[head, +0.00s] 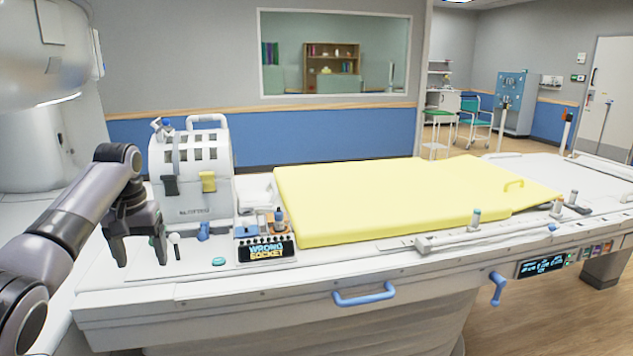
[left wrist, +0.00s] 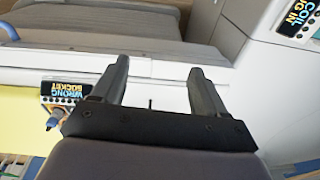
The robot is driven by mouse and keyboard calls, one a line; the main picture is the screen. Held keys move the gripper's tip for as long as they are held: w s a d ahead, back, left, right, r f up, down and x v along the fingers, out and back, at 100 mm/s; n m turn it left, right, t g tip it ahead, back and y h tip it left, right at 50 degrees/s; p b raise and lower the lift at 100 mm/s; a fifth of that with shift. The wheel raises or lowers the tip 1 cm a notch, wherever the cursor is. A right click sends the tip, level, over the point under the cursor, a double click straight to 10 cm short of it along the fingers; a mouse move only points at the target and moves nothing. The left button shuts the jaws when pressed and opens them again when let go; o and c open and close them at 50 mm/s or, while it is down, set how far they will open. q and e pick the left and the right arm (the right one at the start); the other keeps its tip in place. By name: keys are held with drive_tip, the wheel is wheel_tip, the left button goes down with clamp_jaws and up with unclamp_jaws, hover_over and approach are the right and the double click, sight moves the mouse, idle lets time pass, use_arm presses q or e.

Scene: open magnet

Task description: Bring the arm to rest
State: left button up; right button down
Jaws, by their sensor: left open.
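My left gripper (head: 140,250) is open and empty in the head view, its fingers pointing down above the white table's left end. In the left wrist view its two fingers (left wrist: 155,85) stand apart with nothing between them. My right gripper is in neither view.
A white coil unit (head: 193,172) stands behind the gripper. A sign reading "WRONG SOCKET" (head: 267,251) and a teal button (head: 218,261) are to the right. A yellow pad (head: 390,200) covers the table's middle. Blue handles (head: 364,296) line the front edge.

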use_arm(q)
drive_tip(key=s+d+f+m+t, duration=0.1)
drive_tip(key=s+d+f, duration=0.2)
drive_tip(key=f, duration=0.7)
drive_tip(key=s+d+f+m+t, duration=0.1)
drive_tip(key=s+d+f+t, duration=0.15)
drive_tip(key=f, duration=0.85)
drive_tip(key=s+d+f+m+t, duration=0.1)
drive_tip(key=s+d+f+m, duration=0.15)
drive_tip(key=f, duration=0.75)
drive_tip(key=s+d+f+t+h, duration=0.1)
drive_tip(key=s+d+f, duration=0.1)
drive_tip(key=s, duration=0.4)
drive_tip(key=s+d+f+t+h, duration=0.1)
drive_tip(key=s+d+f, duration=0.15)
drive_tip(key=s, duration=0.45)
drive_tip(key=s+d+r+t, duration=0.1)
drive_tip(key=s+r+t, duration=0.2)
drive_tip(key=s, duration=0.9)
drive_tip(key=shift+s+r+h, duration=0.4)
drive_tip(key=shift+r, duration=0.15)
